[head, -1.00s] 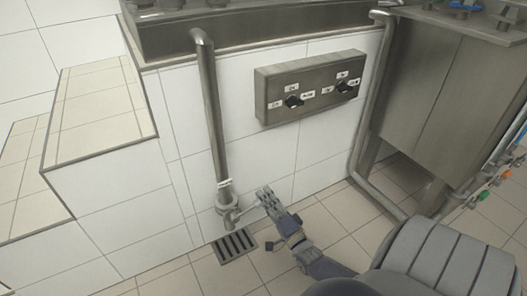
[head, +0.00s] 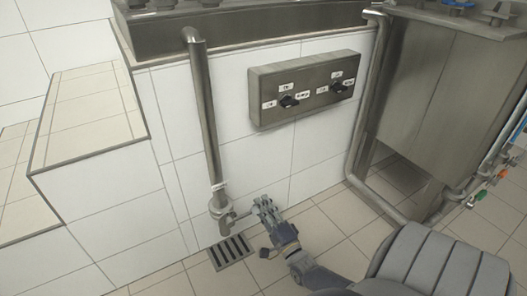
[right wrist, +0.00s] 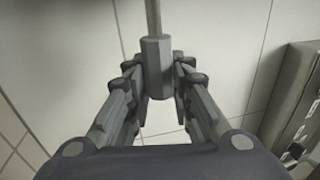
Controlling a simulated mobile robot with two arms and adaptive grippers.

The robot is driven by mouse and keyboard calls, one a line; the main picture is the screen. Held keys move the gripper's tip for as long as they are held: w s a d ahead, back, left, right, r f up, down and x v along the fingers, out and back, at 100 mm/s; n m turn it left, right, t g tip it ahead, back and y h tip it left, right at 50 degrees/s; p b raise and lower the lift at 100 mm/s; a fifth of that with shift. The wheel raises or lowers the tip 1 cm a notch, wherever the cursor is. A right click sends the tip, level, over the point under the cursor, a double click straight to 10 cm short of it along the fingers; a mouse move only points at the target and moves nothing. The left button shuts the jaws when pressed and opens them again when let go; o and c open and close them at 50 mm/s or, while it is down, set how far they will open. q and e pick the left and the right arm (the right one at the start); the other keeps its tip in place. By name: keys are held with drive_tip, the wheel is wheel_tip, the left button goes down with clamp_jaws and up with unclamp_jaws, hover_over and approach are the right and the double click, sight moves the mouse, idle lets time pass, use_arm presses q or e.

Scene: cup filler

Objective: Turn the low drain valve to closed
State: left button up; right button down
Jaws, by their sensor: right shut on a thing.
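The low drain valve (head: 222,214) is a grey metal fitting at the foot of a vertical steel pipe on the white tiled wall. Its thin lever (head: 240,215) points right, toward my right gripper (head: 261,203). In the right wrist view, my right gripper (right wrist: 158,82) has its fingers on both sides of the lever's grey faceted grip (right wrist: 155,65) and is shut on it. A thin rod (right wrist: 153,16) runs up from that grip. The fingers hide the lever's end in the head view. My left gripper is not in view.
A floor drain grate (head: 230,251) lies just below the valve. A steel box with two dark knobs (head: 305,88) is on the wall above. A steel tank (head: 430,100) with pipes stands at the right. A tiled step (head: 85,120) is at the left.

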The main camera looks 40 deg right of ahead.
drive_tip(key=c, duration=1.4)
unclamp_jaws()
drive_tip(key=shift+s+f, duration=0.1)
drive_tip(key=shift+f, duration=0.2)
drive_tip(key=shift+r, duration=0.1)
drive_tip(key=v, duration=1.2)
